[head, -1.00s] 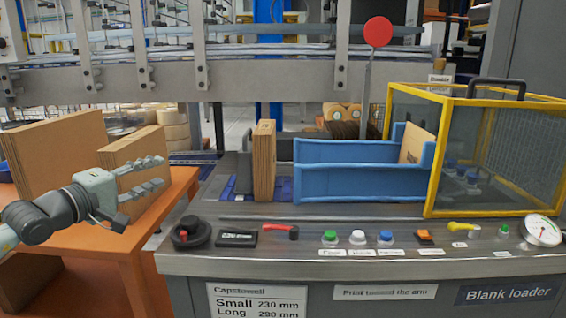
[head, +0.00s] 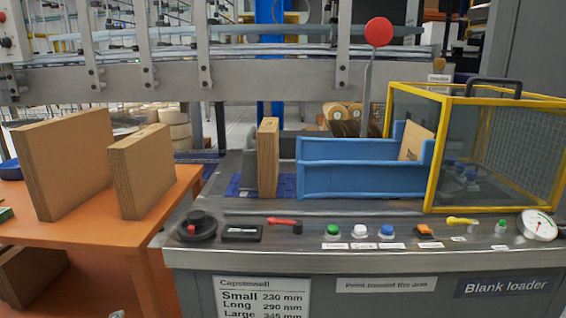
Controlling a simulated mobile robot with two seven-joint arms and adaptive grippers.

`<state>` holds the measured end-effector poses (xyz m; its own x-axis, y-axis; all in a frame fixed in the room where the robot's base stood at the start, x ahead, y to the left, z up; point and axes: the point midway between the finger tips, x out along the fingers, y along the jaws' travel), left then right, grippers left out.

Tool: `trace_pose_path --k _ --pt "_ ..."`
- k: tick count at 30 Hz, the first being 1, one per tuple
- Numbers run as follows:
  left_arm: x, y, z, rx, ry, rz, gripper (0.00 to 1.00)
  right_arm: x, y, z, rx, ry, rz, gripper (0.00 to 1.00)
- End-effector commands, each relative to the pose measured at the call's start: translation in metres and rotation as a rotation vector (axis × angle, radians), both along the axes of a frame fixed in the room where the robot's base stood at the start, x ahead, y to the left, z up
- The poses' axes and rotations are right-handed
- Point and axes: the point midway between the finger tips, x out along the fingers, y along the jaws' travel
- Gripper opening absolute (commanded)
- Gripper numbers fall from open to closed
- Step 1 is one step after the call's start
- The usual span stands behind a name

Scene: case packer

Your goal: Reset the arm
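Neither of my grippers is in view. An upright metal arm with a round red head (head: 379,31) stands behind the blue magazine tray (head: 362,179) on the blank loader. One cardboard blank leans at the right end inside this tray. A stack of cardboard blanks (head: 267,158) stands upright on the loader bed, left of the tray and apart from it. Two more upright stacks, a larger one (head: 66,160) and a smaller one (head: 143,172), stand on the orange table (head: 85,232). The foot of the metal arm is hidden behind the tray.
A control ledge (head: 300,258) with a black knob, a red lever, coloured buttons and a gauge (head: 538,226) runs along the loader's front. A yellow-framed guard (head: 488,150) closes off the right. The table's front is mostly clear.

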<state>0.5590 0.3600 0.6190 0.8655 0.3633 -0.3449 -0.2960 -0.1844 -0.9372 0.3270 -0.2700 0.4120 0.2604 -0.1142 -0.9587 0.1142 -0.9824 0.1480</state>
Motion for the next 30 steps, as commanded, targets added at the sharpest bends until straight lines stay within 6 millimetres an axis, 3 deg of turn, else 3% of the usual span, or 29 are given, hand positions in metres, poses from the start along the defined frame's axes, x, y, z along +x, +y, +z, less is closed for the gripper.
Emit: trace_pose_path --k 1,6,9,12,15,18,30 --pt "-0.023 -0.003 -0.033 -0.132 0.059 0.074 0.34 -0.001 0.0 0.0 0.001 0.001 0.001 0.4" --pt "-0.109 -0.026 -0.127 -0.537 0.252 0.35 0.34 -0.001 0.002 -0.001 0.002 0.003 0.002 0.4" --pt "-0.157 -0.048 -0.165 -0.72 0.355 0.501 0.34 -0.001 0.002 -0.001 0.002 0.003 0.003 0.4" --pt "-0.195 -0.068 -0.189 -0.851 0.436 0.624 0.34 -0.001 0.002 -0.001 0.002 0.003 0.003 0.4" --pt "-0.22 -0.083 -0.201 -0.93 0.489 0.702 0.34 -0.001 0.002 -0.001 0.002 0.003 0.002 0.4" --pt "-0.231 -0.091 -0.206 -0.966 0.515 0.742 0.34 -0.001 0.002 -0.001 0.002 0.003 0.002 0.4" --pt "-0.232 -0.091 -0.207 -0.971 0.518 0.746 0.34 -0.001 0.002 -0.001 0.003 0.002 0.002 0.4"
